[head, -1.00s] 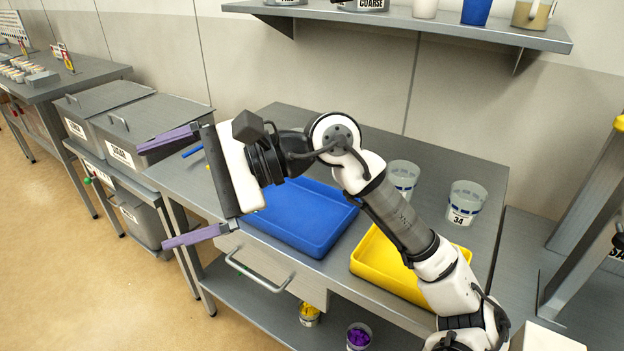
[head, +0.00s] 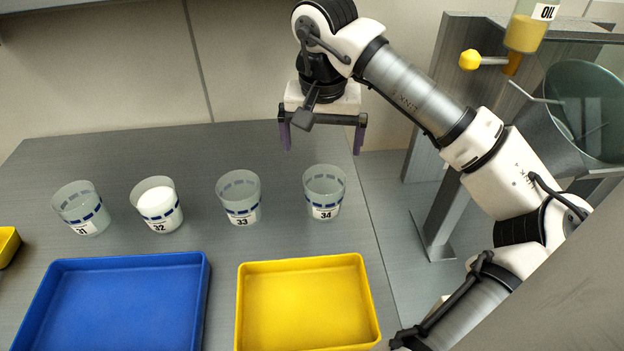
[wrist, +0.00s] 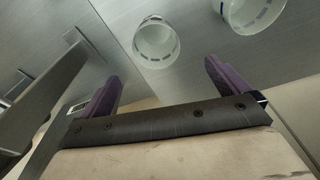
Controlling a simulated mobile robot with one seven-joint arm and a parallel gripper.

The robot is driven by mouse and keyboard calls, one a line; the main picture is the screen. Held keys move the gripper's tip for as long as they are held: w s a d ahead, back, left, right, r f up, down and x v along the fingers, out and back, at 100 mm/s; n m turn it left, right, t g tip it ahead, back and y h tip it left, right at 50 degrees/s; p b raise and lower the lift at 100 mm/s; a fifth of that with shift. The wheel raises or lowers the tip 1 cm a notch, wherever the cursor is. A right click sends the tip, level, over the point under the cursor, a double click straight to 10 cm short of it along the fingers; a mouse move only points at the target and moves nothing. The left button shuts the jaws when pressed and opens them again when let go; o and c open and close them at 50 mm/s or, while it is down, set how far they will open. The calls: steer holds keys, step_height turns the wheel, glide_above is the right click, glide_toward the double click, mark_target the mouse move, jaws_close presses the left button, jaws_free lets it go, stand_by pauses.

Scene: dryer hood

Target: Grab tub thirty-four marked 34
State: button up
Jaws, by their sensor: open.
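Tub 34 (head: 325,193) is a clear, frosted tub with a blue band and a "34" label. It stands upright on the grey table, rightmost in a row of tubs, and looks empty. My gripper (head: 321,146) is open, pointing down, above and behind tub 34 in the head view. Its purple fingers are apart with nothing between them. In the wrist view, a tub (wrist: 157,44) that appears to be tub 34 lies beyond the open fingers of my gripper (wrist: 160,82); its label cannot be read there.
Tub 33 (head: 239,198) stands just left of tub 34, then tub 32 (head: 158,205) with white contents and tub 31 (head: 81,208). A yellow tray (head: 307,305) and a blue tray (head: 122,305) lie in front. The table (head: 372,232) ends right of tub 34.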

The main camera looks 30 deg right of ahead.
mark_target(325, 179)
steer(key=f, duration=0.2)
steer(key=f+p, duration=0.1)
steer(key=f, duration=0.5)
steer(key=shift+w+d+f+p, duration=0.1)
steer(key=shift+w+d+p, duration=0.15)
steer(key=shift+d+p, duration=0.15)
steer(key=shift+d+f+p, duration=0.15)
steer(key=shift+f+p, duration=0.5)
steer(key=shift+f, duration=0.7)
steer(key=shift+d+f+p, duration=0.15)
steer(key=shift+f+p, duration=0.5)
steer(key=shift+f, duration=0.65)
steer(key=c, duration=1)
